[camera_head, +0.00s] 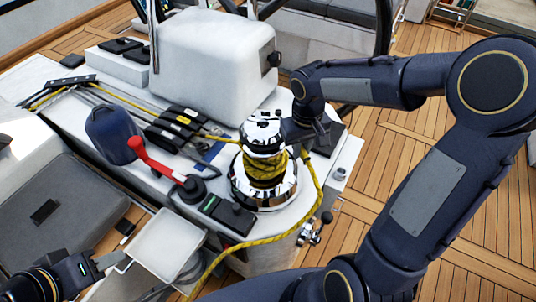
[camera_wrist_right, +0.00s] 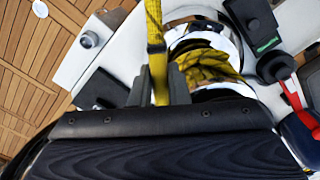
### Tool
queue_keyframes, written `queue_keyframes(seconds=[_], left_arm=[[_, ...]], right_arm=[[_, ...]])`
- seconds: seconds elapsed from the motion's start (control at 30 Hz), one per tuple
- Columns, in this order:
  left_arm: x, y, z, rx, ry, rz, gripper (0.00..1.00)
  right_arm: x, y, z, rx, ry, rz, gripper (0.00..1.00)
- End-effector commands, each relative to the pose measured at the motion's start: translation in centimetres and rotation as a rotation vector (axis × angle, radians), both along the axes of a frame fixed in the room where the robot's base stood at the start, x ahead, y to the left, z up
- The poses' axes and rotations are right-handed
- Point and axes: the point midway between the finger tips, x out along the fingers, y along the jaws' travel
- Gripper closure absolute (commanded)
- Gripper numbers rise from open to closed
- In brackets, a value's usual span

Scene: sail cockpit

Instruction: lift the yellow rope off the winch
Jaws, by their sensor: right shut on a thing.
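The chrome winch (camera_head: 264,132) stands on the white console. The yellow rope (camera_head: 266,168) is wound around its drum in several turns. From the drum the rope leads left to the black clutches, and a tail loops down the right side and front of the console. My right gripper (camera_head: 307,147) is just right of the winch. In the right wrist view it (camera_wrist_right: 157,88) is shut on a strand of the yellow rope (camera_wrist_right: 156,45), beside the turns on the winch (camera_wrist_right: 212,45). My left gripper (camera_head: 106,264) is low at the left, away from the winch; its jaw opening is unclear.
A red-handled lever (camera_head: 150,160) and a dark blue pouch (camera_head: 111,134) are left of the winch. Black rope clutches (camera_head: 177,125) lie behind them. A white box (camera_head: 213,55) rises at the back. A white tray (camera_head: 166,243) is beside my left gripper. Wooden deck is right of the console.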

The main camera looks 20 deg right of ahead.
Motion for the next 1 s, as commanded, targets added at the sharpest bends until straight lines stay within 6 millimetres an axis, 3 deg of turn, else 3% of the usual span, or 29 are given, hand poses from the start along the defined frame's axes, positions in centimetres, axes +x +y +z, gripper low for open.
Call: queue_keyframes(seconds=[0.37,1.0], left_arm=[[0.0,0.0,0.1,0.000,0.000,0.000,0.64],[0.0,0.0,2.6,0.000,0.000,0.000,0.64]], right_arm=[[0.0,0.0,0.1,0.000,-0.001,0.000,1.00],[0.0,0.0,3.2,0.000,0.000,0.000,1.00]])
